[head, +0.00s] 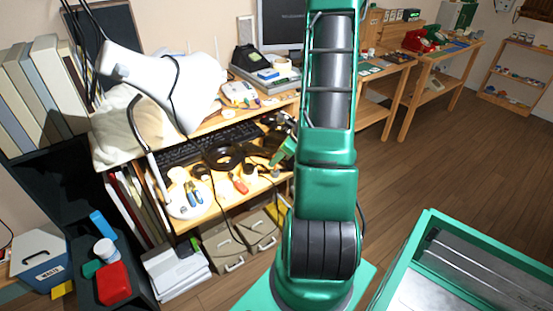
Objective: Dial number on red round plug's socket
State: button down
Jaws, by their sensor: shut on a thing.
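My green arm rises through the middle of the head view and leaves it at the top. A small slanted green part (283,152) shows just left of the arm, at the desk's pull-out shelf. It may be part of my gripper, but the fingers and anything between them cannot be made out. A white phone-like device (240,93) sits on the desk. A black phone-like device (248,58) stands behind it. A red phone-like thing (418,41) is on the far table. A small red item (240,184) lies on the shelf. No round plug or socket can be identified.
A white lamp (160,80) overhangs the desk's left side. A keyboard (205,145), cables and tools crowd the shelf. Below are drawer boxes (222,246). A red box (113,284) is at lower left, a green-rimmed tray (432,216) at lower right. The right floor is clear.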

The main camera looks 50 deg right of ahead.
jog(key=shift+f, duration=1.25)
jog(key=c, duration=1.7)
grip_release()
jog(key=v, duration=1)
jog(key=shift+s+r, duration=0.1)
jog(key=shift+r, duration=0.25)
